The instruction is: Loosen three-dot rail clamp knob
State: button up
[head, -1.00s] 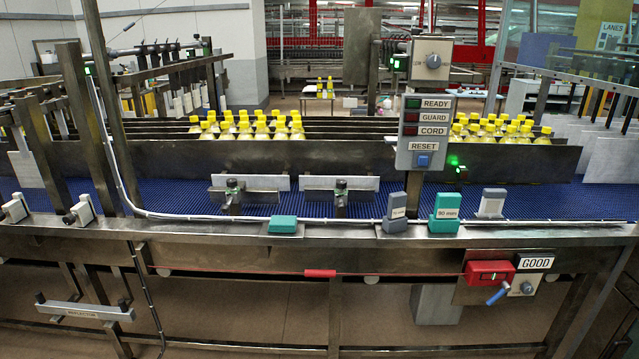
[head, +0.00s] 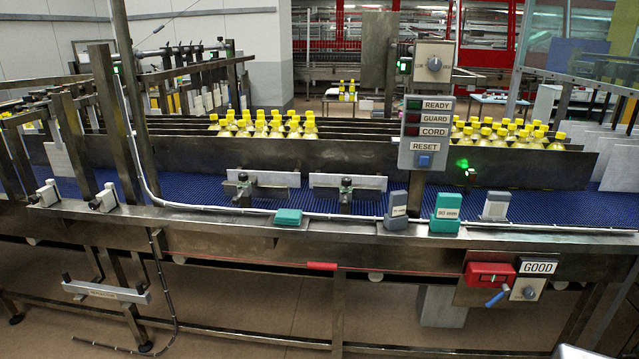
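Two dark rail clamps with knobs stand on the near side of the blue conveyor. One is the left clamp (head: 243,187) and the other is the right clamp (head: 346,193). Each sits at a pale plate in front of the steel lane wall. Dot marks on them are too small to make out, so I cannot tell which is the three-dot one. My gripper is not in view. A pale, rounded piece (head: 572,352) shows at the bottom right edge; I cannot tell what it is.
A control panel (head: 426,133) on a post rises right of the clamps. A teal block (head: 288,217), a grey block (head: 396,211), a teal gauge block (head: 445,213) and another grey block (head: 495,205) sit along the front ledge. A red switch box (head: 490,275) hangs below. Yellow-capped bottles (head: 262,125) stand behind.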

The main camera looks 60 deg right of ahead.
aim_at(346, 182)
jog(key=z, duration=0.6)
jog(key=k, duration=0.15)
jog(key=u, duration=1.85)
jog(key=k, duration=1.65)
jog(key=z, duration=1.35)
jog(key=i, duration=0.15)
jog(key=u, duration=0.55)
